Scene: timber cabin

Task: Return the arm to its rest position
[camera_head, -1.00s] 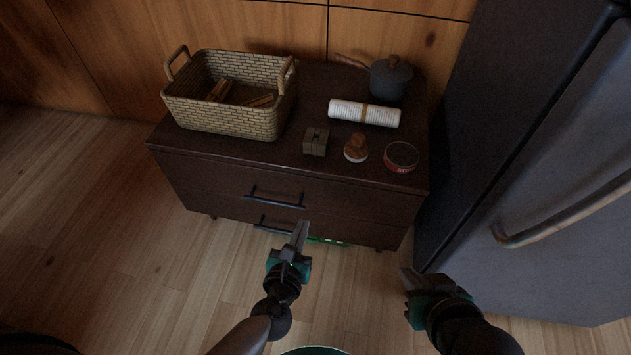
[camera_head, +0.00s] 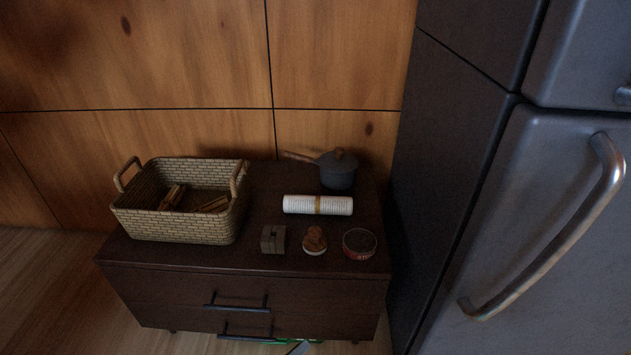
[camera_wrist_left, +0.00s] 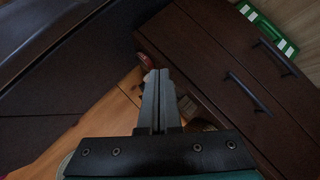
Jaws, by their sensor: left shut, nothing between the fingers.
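My left gripper (camera_wrist_left: 160,95) shows in the left wrist view with its two fingers together and nothing between them. In the head view only the tip of my left gripper (camera_head: 300,348) shows at the bottom edge, in front of the dresser's lower part. The dark wood dresser (camera_head: 240,292) has two drawers with black bar handles; it also shows in the left wrist view (camera_wrist_left: 205,62), tilted. The fingers point past the dresser's front. My right gripper is outside both current views.
A grey fridge (camera_head: 520,190) stands at right. A green item (camera_wrist_left: 262,24) lies by the dresser. Open floor is at left.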

